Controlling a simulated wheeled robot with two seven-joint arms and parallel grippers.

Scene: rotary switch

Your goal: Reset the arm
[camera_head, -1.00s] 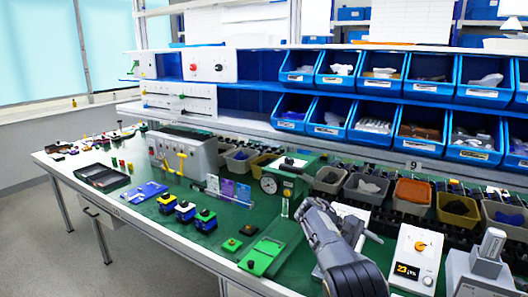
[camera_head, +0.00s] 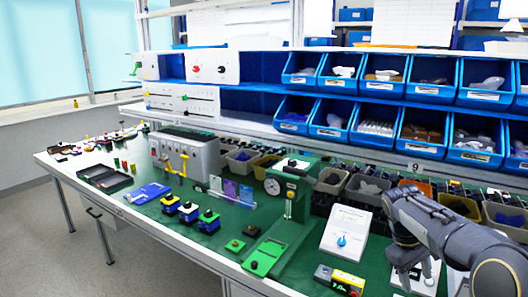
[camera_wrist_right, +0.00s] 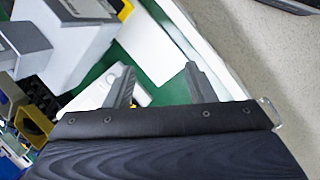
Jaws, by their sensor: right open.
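A white box with a blue rotary knob (camera_head: 342,240) stands on the green bench top, right of the middle in the head view. My right gripper (camera_head: 414,278) is to the right of that box and apart from it, over another white box (camera_head: 430,272) that it mostly hides. In the right wrist view my right gripper (camera_wrist_right: 160,76) has its two fingers spread, with nothing held between them. A white device (camera_wrist_right: 108,88) shows partly behind the fingers there. My left gripper is not in view.
A yellow and black device (camera_head: 338,280) sits at the front edge. A green stand with a dial gauge (camera_head: 286,188) is left of the knob box. Blue bins (camera_head: 366,118) fill the shelf behind. Small blue and yellow blocks (camera_head: 188,211) stand at left.

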